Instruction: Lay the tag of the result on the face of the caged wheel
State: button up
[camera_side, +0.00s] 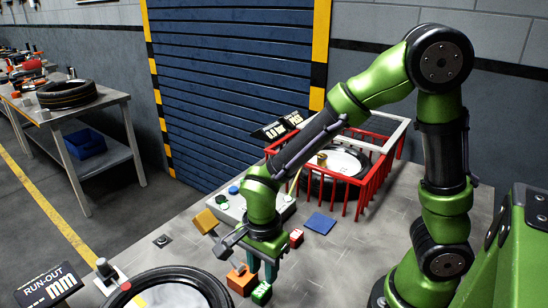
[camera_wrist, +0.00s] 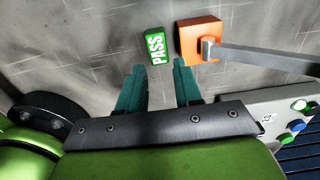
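The caged wheel (camera_side: 343,162), a dark tyre with a pale face, lies inside a red barred cage (camera_side: 372,182) in the side view. In the side view my gripper (camera_side: 262,272) points down above the green tag.
An orange block (camera_wrist: 200,40) with a metal arm stands right beside the green tag. A button box (camera_side: 228,206) and a blue square (camera_side: 320,223) lie between my gripper and the cage. Another tyre (camera_side: 185,283) is at the front left. Dark display panels (camera_side: 270,131) stand behind.

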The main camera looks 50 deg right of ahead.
aim_at(264, 286)
notch_tip(264, 286, down, 5)
jog(key=shift+s+f, duration=0.1)
grip_shut()
dwell(0.3)
